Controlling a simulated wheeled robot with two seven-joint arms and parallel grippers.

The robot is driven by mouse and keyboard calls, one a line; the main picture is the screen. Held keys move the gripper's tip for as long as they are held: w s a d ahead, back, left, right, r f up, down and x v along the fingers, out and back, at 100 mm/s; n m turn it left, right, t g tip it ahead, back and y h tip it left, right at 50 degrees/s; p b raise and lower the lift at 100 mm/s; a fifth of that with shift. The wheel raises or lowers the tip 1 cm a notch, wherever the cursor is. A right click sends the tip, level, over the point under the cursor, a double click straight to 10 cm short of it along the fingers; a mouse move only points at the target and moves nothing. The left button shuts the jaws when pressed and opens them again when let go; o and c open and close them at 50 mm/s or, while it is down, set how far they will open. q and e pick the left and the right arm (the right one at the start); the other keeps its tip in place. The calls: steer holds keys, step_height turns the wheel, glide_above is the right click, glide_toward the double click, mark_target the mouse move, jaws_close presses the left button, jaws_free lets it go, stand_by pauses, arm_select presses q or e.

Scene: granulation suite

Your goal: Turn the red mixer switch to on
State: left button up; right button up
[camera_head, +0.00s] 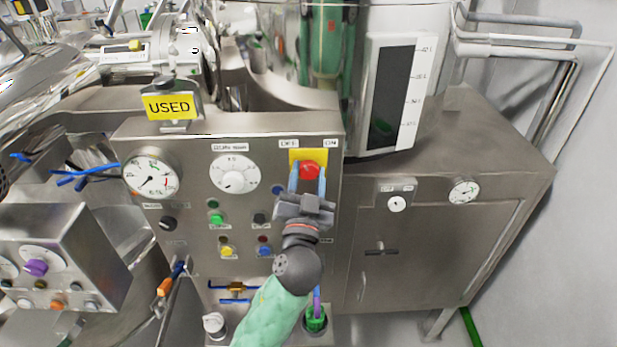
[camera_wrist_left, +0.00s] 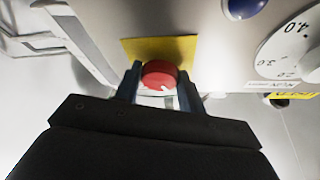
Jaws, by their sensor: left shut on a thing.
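The red mixer switch (camera_head: 310,170) sits on a yellow plate (camera_head: 308,155) at the upper right of the steel control panel, with an OFF label above left and an ON label above right. My left gripper (camera_head: 308,182) comes up from below, its two blue fingers on either side of the red knob and shut on it. In the left wrist view the knob (camera_wrist_left: 160,74) is between the fingertips, in front of the yellow plate (camera_wrist_left: 130,49). A small pale mark shows on the knob's edge; which label it points to I cannot tell. My right gripper is not in view.
The panel (camera_head: 190,220) carries a pressure gauge (camera_head: 150,178), a white dial (camera_head: 234,174) and several coloured buttons close to the left of my gripper. A yellow USED sign (camera_head: 169,106) stands on top. A steel cabinet (camera_head: 440,240) is at the right.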

arm_select(q)
steer(key=m+h, duration=0.1)
steer(key=m, duration=0.1)
steer(key=m+g+h, duration=0.1)
steer(key=m, duration=0.2)
steer(key=shift+a+r+h, duration=0.1)
steer(key=shift+r+h, duration=0.05)
steer(key=shift+h, duration=0.15)
steer(key=m+g, duration=0.1)
steer(key=m, duration=0.1)
steer(key=m+h, duration=0.1)
steer(key=m, duration=0.1)
steer(key=shift+a+m+g, duration=0.1)
steer(key=shift+m+g, duration=0.3)
steer(key=m+g, duration=0.1)
steer(key=m, duration=0.2)
steer(key=shift+r+m+h+p, duration=0.1)
steer(key=shift+m+h+p, duration=0.2)
steer(key=shift+m, duration=0.1)
steer(key=shift+m+g, duration=0.8)
steer(key=shift+m, duration=0.7)
steer(key=o, duration=1)
steer(key=shift+c, duration=0.2)
steer(key=shift+r, duration=0.15)
